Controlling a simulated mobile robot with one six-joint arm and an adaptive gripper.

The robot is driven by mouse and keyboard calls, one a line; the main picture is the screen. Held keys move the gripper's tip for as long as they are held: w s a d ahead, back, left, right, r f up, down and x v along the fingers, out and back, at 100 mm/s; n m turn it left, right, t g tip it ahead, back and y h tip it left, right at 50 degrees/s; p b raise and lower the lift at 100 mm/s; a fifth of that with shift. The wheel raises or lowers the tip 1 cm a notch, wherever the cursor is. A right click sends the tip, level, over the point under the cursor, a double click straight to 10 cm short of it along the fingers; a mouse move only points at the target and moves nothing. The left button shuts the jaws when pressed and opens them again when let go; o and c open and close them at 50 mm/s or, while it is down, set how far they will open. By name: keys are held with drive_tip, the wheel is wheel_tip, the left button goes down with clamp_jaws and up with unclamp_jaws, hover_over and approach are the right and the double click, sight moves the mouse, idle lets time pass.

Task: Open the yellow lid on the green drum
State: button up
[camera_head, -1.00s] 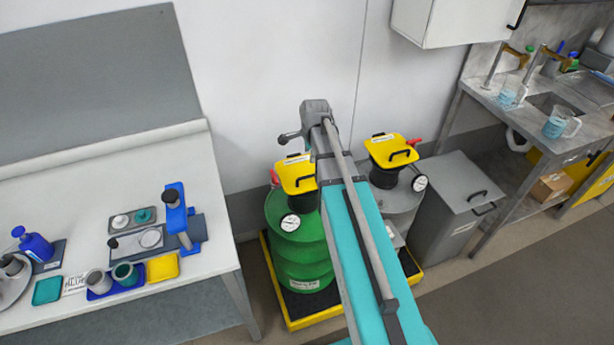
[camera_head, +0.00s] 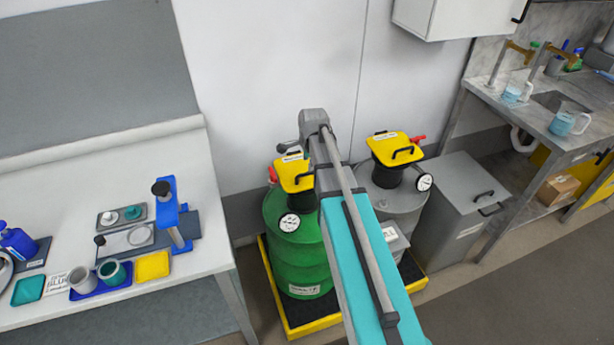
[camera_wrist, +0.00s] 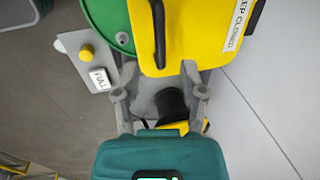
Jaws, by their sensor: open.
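The green drum (camera_head: 296,248) stands at the centre with its yellow lid (camera_head: 294,173) lying shut on top. The lid has a black handle. In the wrist view the yellow lid (camera_wrist: 192,32) fills the upper middle, with its black handle (camera_wrist: 159,33) and part of a "closed" label. The green drum (camera_wrist: 104,20) shows beside it. My gripper (camera_wrist: 155,72) is open and empty, its fingertips near the lid's edge; I cannot tell whether they touch it.
A grey drum (camera_head: 400,200) with a second yellow lid (camera_head: 396,148) stands to the right on the same yellow-edged pallet (camera_head: 303,326). A grey bin (camera_head: 462,200) is beyond it. A white workbench (camera_head: 200,180) with lab items is at left. The wall is close behind.

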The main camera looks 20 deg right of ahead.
sight(307, 174)
drive_tip(key=shift+w+f+b, duration=0.2)
drive_tip(key=shift+f+b, duration=0.65)
drive_tip(key=shift+f, duration=0.1)
drive_tip(key=shift+w+f+b, duration=0.15)
drive_tip(key=shift+f+b, duration=0.65)
drive_tip(key=shift+f, duration=0.1)
drive_tip(key=shift+w+f+b, duration=0.2)
drive_tip(key=shift+f+b, duration=0.65)
drive_tip(key=shift+f, duration=0.1)
drive_tip(key=shift+c, duration=0.3)
clamp_jaws()
